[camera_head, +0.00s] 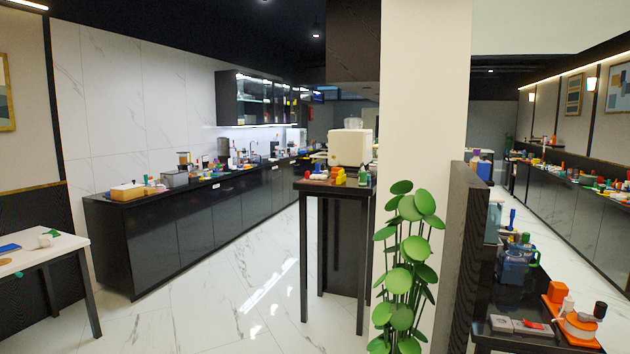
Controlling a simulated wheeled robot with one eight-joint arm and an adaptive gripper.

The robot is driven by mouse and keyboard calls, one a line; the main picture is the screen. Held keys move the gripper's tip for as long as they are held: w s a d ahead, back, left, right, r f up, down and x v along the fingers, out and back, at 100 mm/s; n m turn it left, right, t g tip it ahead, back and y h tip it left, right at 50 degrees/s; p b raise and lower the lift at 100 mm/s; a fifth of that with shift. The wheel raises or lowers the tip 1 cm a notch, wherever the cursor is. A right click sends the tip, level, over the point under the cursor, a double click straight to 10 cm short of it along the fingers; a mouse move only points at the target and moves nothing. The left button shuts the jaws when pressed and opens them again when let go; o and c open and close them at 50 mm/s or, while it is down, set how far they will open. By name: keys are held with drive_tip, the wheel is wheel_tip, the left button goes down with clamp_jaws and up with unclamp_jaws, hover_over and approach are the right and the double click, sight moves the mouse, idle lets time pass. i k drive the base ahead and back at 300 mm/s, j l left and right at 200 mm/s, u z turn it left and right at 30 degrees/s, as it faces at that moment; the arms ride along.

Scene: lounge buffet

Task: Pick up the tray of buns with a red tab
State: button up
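My gripper is not in view. No tray of buns with a red tab can be made out for certain. A small flat grey item with a red piece on it (533,325) lies on the dark counter at the lower right; I cannot tell whether it holds buns. Small coloured items, some reddish (318,176), lie on the tall dark table in the middle, too small to tell apart. A tan box-like item (127,191) sits at the near end of the long black counter on the left.
The long black counter (180,238) carries many small items. A green plant (407,262) and a white pillar (424,100) stand beside the tall table. A white table (45,258) is at the left. The marble floor (235,315) between is clear.

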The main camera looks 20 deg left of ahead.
sight(319, 178)
drive_tip(key=i+j+u, duration=0.35)
drive_tip(key=i, duration=0.25)
drive_tip(key=i+j+u, duration=0.4)
drive_tip(key=i, duration=0.2)
drive_tip(key=i+u, duration=0.35)
drive_tip(key=i, duration=0.3)
drive_tip(key=i+z, duration=0.1)
drive_tip(key=i, duration=0.4)
drive_tip(key=i+j, duration=0.1)
drive_tip(key=i, duration=0.35)
drive_tip(key=i+z, duration=0.15)
drive_tip(key=i, duration=0.35)
drive_tip(key=i+j+z, duration=0.1)
drive_tip(key=i, duration=0.4)
drive_tip(key=i+j, duration=0.25)
drive_tip(key=i, duration=0.2)
drive_tip(key=z, duration=0.05)
